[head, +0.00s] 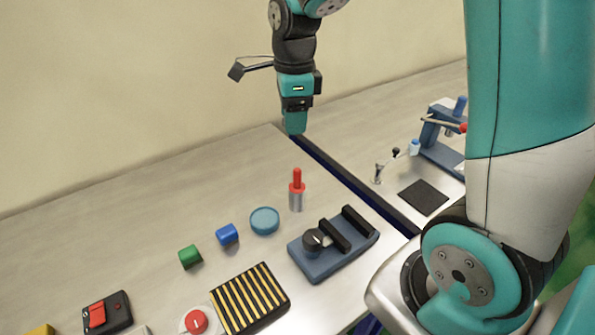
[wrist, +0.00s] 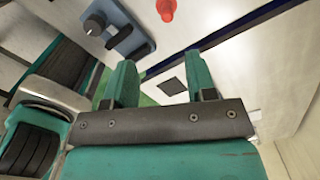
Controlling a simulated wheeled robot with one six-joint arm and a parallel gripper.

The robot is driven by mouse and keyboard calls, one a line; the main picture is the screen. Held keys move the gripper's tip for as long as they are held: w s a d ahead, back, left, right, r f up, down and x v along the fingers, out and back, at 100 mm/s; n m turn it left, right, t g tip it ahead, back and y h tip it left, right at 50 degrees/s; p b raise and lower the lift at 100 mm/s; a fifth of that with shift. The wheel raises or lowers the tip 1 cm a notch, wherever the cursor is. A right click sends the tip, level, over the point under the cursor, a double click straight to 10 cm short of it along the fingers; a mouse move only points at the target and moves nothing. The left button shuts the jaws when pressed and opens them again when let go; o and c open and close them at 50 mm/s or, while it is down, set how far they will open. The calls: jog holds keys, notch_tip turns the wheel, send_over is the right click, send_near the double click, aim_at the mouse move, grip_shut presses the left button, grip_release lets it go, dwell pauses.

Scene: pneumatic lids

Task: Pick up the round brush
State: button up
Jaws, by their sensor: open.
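An upright item with a red handle, a red collar and a grey cylindrical lower part looks like the round brush (head: 297,190). It stands on the bench, right of a teal disc. Its red part also shows at the top edge of the wrist view (wrist: 166,8). My gripper (head: 295,124) is above the bench, farther back than the brush and apart from it. In the wrist view my gripper (wrist: 162,78) has its two teal fingers spread with nothing between them.
A blue fixture with black bars (head: 333,244) is right of the brush. The teal disc (head: 265,220), blue block (head: 227,234) and green block (head: 190,256) lie left. A dark strip (head: 355,182) separates a second bench area with a blue press (head: 440,135). The back left bench is clear.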

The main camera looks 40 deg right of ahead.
aim_at(297, 169)
jog(key=f+p, duration=0.1)
jog(key=f, duration=0.3)
jog(key=d+f+m+p, duration=0.1)
jog(key=f, duration=0.3)
jog(key=f+m, duration=0.1)
jog(key=f, duration=0.3)
jog(key=shift+w+d+p, duration=0.2)
jog(key=shift+w+p, duration=0.2)
jog(key=shift+s+a+f+p, duration=0.1)
jog(key=shift+f+p, duration=1.05)
jog(key=shift+f, duration=1.55)
grip_shut()
